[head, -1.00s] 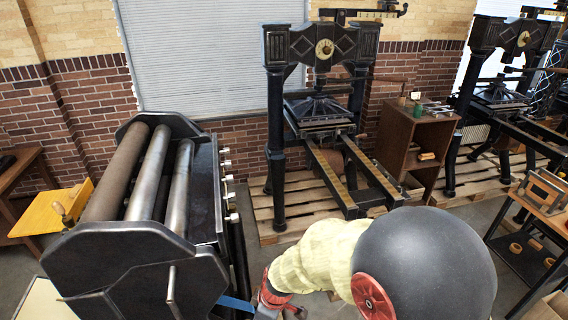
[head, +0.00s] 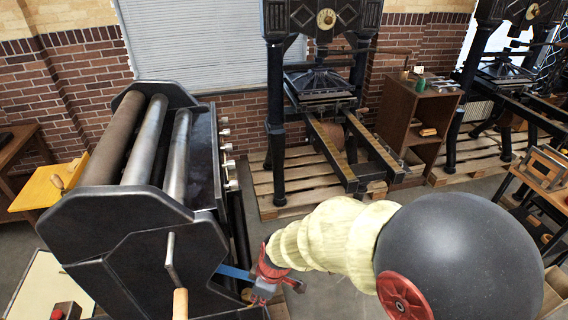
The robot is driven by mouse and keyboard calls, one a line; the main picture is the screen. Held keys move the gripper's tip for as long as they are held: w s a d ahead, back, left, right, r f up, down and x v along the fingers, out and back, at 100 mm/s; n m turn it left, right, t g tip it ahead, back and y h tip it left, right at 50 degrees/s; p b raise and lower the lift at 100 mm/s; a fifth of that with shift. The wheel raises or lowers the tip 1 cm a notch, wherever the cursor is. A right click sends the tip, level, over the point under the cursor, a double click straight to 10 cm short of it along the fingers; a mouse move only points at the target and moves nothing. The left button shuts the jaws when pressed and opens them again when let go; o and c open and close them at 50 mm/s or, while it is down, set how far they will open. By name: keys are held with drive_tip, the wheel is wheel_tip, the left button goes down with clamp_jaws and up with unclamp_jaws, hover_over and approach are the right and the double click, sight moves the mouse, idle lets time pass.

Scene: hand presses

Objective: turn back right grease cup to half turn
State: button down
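The roller press (head: 130,215) stands at the left in the head view, with three long rollers between dark end plates. Several small silvery fittings (head: 229,165) stick out in a row along its right side. They look like the grease cups, but their turn positions are too small to read. My arm reaches in from the lower right, in a pale yellow sleeve. My gripper (head: 266,285) is low beside the press's right side, below and apart from the fittings. Its fingers are small and partly hidden, so I cannot tell whether they are open.
A blue bar (head: 234,272) lies between the press and my gripper. A crank with a wooden handle (head: 180,304) is at the press's near end. A yellow board (head: 50,184) is at its left. A hand press (head: 276,110) on a pallet and a wooden cabinet (head: 412,130) stand behind.

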drive_tip(key=shift+s+d+f+b, duration=0.15)
drive_tip(key=shift+s+b, duration=0.05)
drive_tip(key=shift+b, duration=0.1)
drive_tip(key=a+p+v, duration=0.1)
drive_tip(key=p+v, duration=0.2)
drive_tip(key=v, duration=0.3)
drive_tip(key=shift+w+r, duration=0.2)
drive_tip(key=shift+r, duration=0.05)
idle(0.3)
drive_tip(key=s+d+r+m+t+h+b, duration=0.1)
drive_tip(key=s+d+r+m+b, duration=0.2)
drive_tip(key=d, duration=0.5)
drive_tip(key=s+d+r+m+t+b, duration=0.2)
drive_tip(key=s+d+r+m+b, duration=0.1)
drive_tip(key=d+m, duration=0.4)
drive_tip(key=s+d+r+m+t+h+b, duration=0.1)
drive_tip(key=s+d+r+m+b, duration=0.3)
drive_tip(key=d, duration=0.6)
wheel_tip(320, 180, up, 2)
drive_tip(key=shift+s+d+r+m+t+h, duration=0.2)
drive_tip(key=shift+s+r+m+t+h, duration=0.1)
drive_tip(key=shift+m+t, duration=0.1)
